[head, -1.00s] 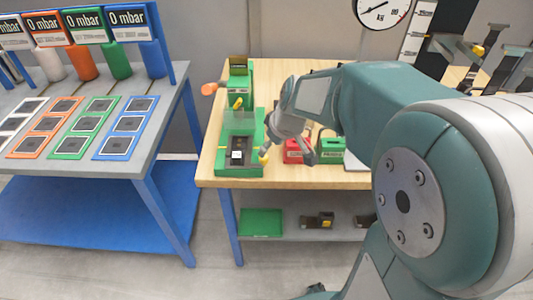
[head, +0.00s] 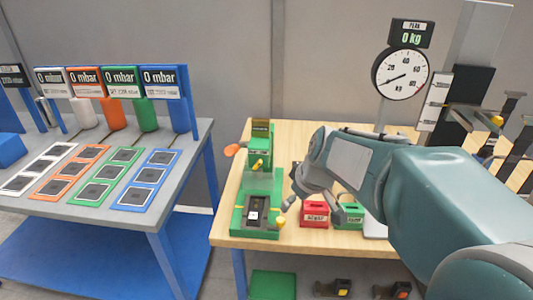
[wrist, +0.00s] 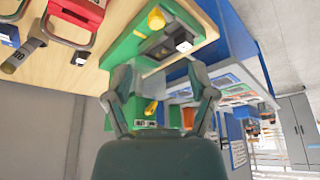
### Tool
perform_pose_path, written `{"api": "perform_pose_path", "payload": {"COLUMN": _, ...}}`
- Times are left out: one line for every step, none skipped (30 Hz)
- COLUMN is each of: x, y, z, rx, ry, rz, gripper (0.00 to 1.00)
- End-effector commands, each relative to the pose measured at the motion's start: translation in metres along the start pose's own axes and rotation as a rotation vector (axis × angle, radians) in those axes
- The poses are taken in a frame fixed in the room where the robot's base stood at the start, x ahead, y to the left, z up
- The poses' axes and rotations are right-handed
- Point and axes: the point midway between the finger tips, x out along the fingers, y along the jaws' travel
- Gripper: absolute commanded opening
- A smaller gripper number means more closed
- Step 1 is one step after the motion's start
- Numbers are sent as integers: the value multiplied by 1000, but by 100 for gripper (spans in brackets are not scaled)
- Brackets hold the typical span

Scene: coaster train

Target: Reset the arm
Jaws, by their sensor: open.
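My gripper (head: 285,208) is over the front part of the wooden-topped table (head: 350,245), beside the green fixture (head: 262,180). In the wrist view my gripper (wrist: 160,78) shows both fingers apart with nothing between them; that view looks upside down. The fixture carries a dark block with a small white label (head: 254,214) and yellow knobs. My forearm stretches across the right side of the head view and hides part of the table.
A red box (head: 314,217) and a green box (head: 350,212) stand right of the gripper. A dial scale (head: 401,75) reading 0 kg stands behind. A grey table (head: 200,150) with coloured panels and 0 mbar displays is at left, with a floor gap between the tables.

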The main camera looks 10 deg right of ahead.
Motion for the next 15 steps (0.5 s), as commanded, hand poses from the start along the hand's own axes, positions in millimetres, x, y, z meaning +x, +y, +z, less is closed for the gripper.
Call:
{"api": "perform_pose_path", "payload": {"x": -1, "y": -1, "z": 0, "rx": 1, "ry": 0, "rz": 1, "gripper": 73}}
{"api": "perform_pose_path", "payload": {"x": -2, "y": -2, "z": 1, "rx": 4, "ry": 1, "rz": 3, "gripper": 73}}
{"api": "perform_pose_path", "payload": {"x": -6, "y": -5, "z": 3, "rx": 11, "ry": 3, "rz": 7, "gripper": 73}}
{"api": "perform_pose_path", "payload": {"x": -9, "y": -8, "z": 5, "rx": 19, "ry": 4, "rz": 12, "gripper": 73}}
{"api": "perform_pose_path", "payload": {"x": -14, "y": -12, "z": 8, "rx": 30, "ry": 5, "rz": 19, "gripper": 73}}
{"api": "perform_pose_path", "payload": {"x": -21, "y": -19, "z": 13, "rx": 49, "ry": 8, "rz": 29, "gripper": 73}}
{"api": "perform_pose_path", "payload": {"x": -26, "y": -24, "z": 18, "rx": 66, "ry": 10, "rz": 38, "gripper": 73}}
{"api": "perform_pose_path", "payload": {"x": -32, "y": -30, "z": 23, "rx": 84, "ry": 12, "rz": 48, "gripper": 73}}
{"api": "perform_pose_path", "payload": {"x": -39, "y": -37, "z": 30, "rx": 111, "ry": 17, "rz": 61, "gripper": 73}}
{"api": "perform_pose_path", "payload": {"x": -44, "y": -42, "z": 36, "rx": 130, "ry": 20, "rz": 72, "gripper": 73}}
{"api": "perform_pose_path", "payload": {"x": -49, "y": -48, "z": 42, "rx": 151, "ry": 23, "rz": 81, "gripper": 73}}
{"api": "perform_pose_path", "payload": {"x": -54, "y": -54, "z": 50, "rx": 178, "ry": 27, "rz": 93, "gripper": 73}}
{"api": "perform_pose_path", "payload": {"x": -59, "y": -59, "z": 56, "rx": 197, "ry": 32, "rz": 104, "gripper": 73}}
{"api": "perform_pose_path", "payload": {"x": -62, "y": -64, "z": 62, "rx": 218, "ry": 37, "rz": 114, "gripper": 73}}
{"api": "perform_pose_path", "payload": {"x": -67, "y": -69, "z": 71, "rx": 246, "ry": 45, "rz": 127, "gripper": 73}}
